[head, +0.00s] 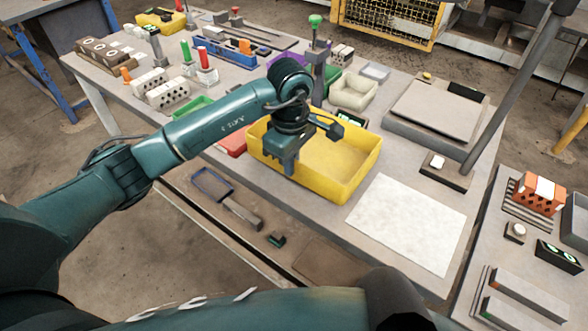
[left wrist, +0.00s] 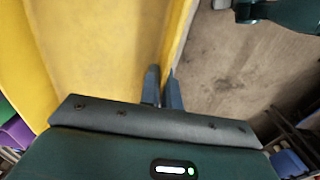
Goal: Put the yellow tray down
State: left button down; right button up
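The yellow tray (head: 352,183) is an open, empty-looking box at the front middle of the workbench, and it looks level. Whether its base touches the bench or is slightly above it I cannot tell. My left gripper (head: 284,164) reaches down over the tray's near wall at the left. In the left wrist view, the two fingers of my left gripper (left wrist: 162,88) sit close together on either side of the wall of the yellow tray (left wrist: 95,50), shut on it. My right gripper is out of view.
A pale sheet (head: 410,222) lies on the bench right of the tray. A cream bin (head: 353,92) and a green-knobbed post (head: 316,50) stand behind it. A red tray (head: 232,145) is close on the left. A grey platform (head: 435,110) stands at the back right.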

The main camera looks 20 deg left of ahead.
pick_arm(q)
notch_tip(320, 180, down, 4)
jog(key=shift+d+r+p, duration=0.1)
jog(key=shift+r+p, duration=0.05)
jog(key=shift+p, duration=0.15)
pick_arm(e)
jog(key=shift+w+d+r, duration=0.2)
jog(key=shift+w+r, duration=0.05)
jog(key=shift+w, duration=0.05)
pick_arm(q)
jog(key=shift+f, duration=0.25)
jog(key=c, duration=1.6)
grip_release()
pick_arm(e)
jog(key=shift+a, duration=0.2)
